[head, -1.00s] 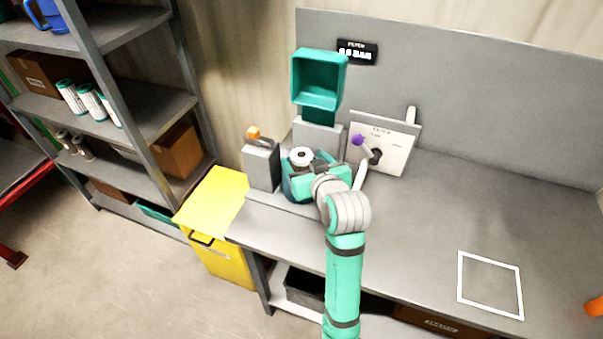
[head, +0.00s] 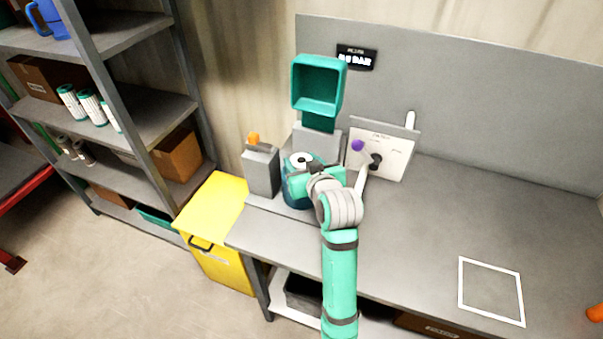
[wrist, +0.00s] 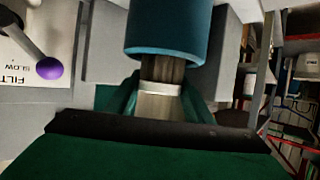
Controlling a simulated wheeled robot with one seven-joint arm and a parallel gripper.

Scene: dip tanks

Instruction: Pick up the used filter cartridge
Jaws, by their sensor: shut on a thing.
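The used filter cartridge (wrist: 163,73), a brownish-grey cylinder with a pale band, shows in the wrist view. One end sits inside a blue housing bowl (wrist: 168,35). In the head view, the cartridge's white end cap (head: 299,160) with a dark centre hole shows at the top of the bowl (head: 292,190). My gripper (wrist: 160,105) is shut on the cartridge, with a teal finger on each side of it. The fingertips are partly hidden behind the dark gripper body in the wrist view and behind my wrist in the head view.
A grey block with an orange top (head: 261,168) stands left, and a lever panel (head: 383,155) right. A yellow bin (head: 217,200) stands at the bench's left end.

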